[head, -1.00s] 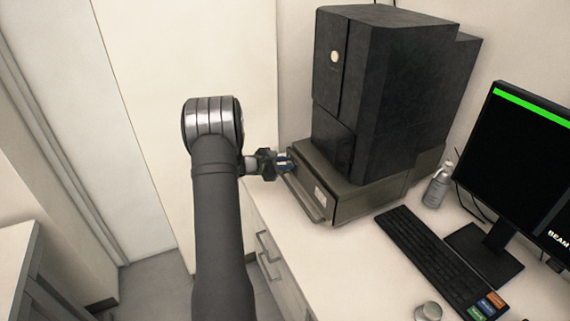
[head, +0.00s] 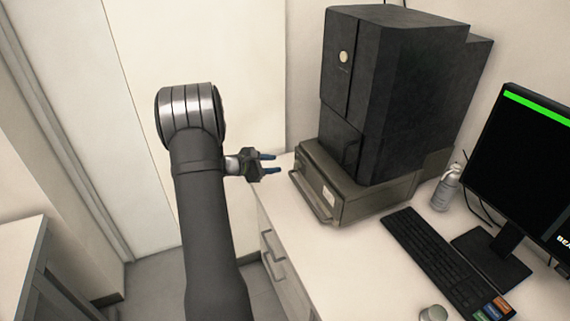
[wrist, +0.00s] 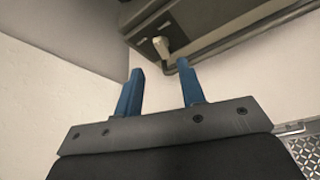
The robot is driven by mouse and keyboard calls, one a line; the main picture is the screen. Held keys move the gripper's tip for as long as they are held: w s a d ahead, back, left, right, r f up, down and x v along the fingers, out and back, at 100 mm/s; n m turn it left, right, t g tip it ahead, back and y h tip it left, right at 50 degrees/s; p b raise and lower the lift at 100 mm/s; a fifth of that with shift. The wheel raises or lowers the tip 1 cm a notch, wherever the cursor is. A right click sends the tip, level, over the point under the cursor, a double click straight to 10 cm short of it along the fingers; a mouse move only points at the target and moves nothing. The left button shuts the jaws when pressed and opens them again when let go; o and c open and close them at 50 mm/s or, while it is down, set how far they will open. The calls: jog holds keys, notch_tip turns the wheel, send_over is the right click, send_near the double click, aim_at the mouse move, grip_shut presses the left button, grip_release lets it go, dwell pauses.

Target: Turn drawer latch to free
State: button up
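The drawer latch (wrist: 161,46) is a small pale knob on the dark front of the drawer unit, seen in the wrist view ahead of my fingers. The drawer unit (head: 370,200) is the grey-brown base under the black microscope, with a bar handle (head: 309,198) on its front; the handle also shows in the wrist view (wrist: 245,32). My gripper (head: 269,164) is open, with two blue fingers apart and nothing between them. It is in front of the drawer unit, to its left in the head view, clear of the latch.
The black microscope (head: 400,90) stands on the drawer unit on a white bench (head: 350,265). A spray bottle (head: 446,188), a keyboard (head: 430,250) and a monitor (head: 525,165) stand to the right. Free floor and a pale wall lie left of the bench.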

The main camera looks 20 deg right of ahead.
jog(key=v, duration=0.8)
jog(key=shift+a, duration=0.2)
jog(key=n, duration=0.1)
send_near(295, 163)
jog(key=shift+g, duration=0.4)
jog(key=x, duration=0.8)
jog(key=shift+w, duration=0.2)
jog(key=shift+c, duration=0.3)
grip_shut()
